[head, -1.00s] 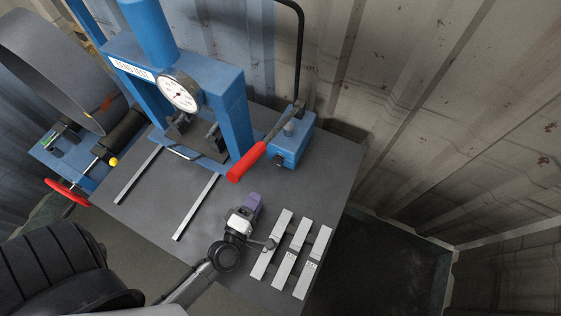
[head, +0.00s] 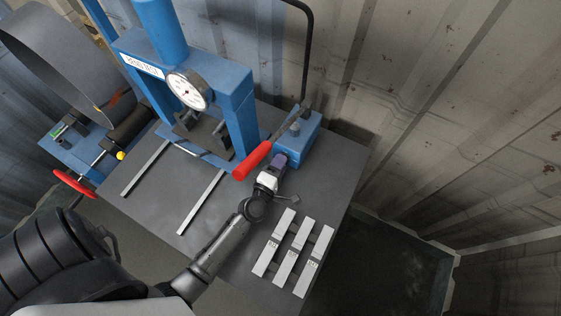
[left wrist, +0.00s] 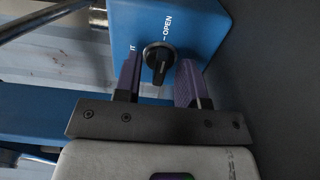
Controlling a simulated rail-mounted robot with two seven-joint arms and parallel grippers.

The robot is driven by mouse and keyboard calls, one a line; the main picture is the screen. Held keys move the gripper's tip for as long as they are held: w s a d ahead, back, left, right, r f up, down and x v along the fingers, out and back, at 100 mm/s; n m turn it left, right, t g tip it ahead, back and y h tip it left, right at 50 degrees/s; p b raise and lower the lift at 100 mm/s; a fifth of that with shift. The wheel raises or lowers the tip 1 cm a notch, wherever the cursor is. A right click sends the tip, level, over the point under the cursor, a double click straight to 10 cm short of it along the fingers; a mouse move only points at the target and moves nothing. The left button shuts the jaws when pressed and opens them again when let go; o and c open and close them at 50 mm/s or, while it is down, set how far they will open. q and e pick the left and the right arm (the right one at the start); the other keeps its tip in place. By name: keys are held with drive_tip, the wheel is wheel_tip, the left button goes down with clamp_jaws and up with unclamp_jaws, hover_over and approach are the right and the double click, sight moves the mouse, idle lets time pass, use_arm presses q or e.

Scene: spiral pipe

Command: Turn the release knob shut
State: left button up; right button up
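The release knob (left wrist: 157,57) is black, with a bar-shaped grip, on a face of the blue pump box (left wrist: 190,22). The word OPEN shows beside it; another label at its left is partly hidden by a finger. My left gripper (left wrist: 160,75) is open, its purple fingers on either side of the knob with gaps showing. My right gripper is not in view.
The blue press (head: 235,100) with its dial gauge (head: 188,90) stands behind on the dark table (head: 165,205). Several pale metal bars (head: 289,262) lie at the table's front right. A ridged metal wall rises behind the table.

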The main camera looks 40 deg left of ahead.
use_arm(q)
drive_tip(key=shift+w, duration=0.25)
drive_tip(key=c, duration=0.6)
drive_tip(key=shift+o, duration=0.2)
